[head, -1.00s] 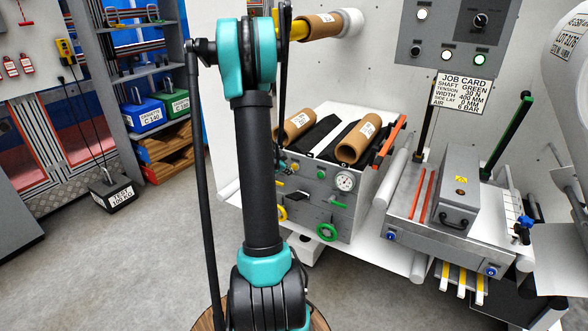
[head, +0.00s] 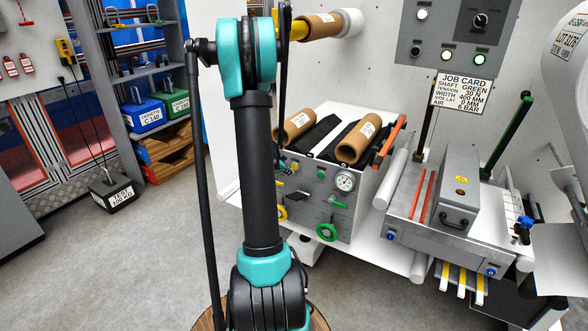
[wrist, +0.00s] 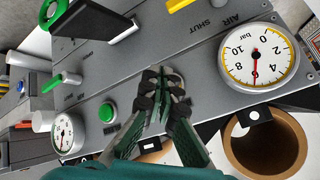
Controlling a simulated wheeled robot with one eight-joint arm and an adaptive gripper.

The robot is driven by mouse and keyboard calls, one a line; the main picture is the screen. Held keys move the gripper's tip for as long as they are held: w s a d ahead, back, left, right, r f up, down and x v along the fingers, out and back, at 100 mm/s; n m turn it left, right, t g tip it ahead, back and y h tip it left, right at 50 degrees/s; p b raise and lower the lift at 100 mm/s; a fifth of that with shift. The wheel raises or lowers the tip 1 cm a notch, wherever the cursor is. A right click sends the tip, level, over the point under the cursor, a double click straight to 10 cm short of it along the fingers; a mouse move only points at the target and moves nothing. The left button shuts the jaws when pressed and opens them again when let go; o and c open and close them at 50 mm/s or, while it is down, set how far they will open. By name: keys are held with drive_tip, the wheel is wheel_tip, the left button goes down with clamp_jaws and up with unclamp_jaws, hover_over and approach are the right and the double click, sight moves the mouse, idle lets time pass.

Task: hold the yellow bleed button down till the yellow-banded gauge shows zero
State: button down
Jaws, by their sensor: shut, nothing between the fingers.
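My gripper (wrist: 165,82) is shut and empty in the wrist view, its fingertips at the grey panel (wrist: 205,75), below and left of the yellow-banded gauge (wrist: 257,57). The gauge's red needle points down, near 6 bar.
A green-banded gauge (wrist: 66,133) and a green lever (wrist: 62,80) are on the same panel. A yellow lever (wrist: 180,4) is at the wrist view's top edge. A brown cardboard core (wrist: 265,145) lies close below the yellow-banded gauge.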

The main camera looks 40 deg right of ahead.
drive_tip(key=shift+d, duration=0.2)
drive_tip(key=shift+w+d, duration=0.15)
drive_tip(key=shift+d, duration=0.05)
drive_tip(key=shift+w+d, duration=0.2)
drive_tip(key=shift+d, duration=0.2)
idle(2.1)
drive_tip(key=shift+a, duration=0.1)
idle(1.3)
drive_tip(key=shift+s+a, duration=0.35)
drive_tip(key=shift+a, duration=0.35)
drive_tip(key=shift+a, duration=0.15)
drive_tip(key=shift+s+a, duration=0.3)
drive_tip(key=shift+a, duration=0.45)
drive_tip(key=shift+s+a, duration=0.35)
drive_tip(key=shift+a, duration=0.35)
drive_tip(key=shift+s+a, duration=0.3)
drive_tip(key=shift+a, duration=0.45)
drive_tip(key=shift+a, duration=0.1)
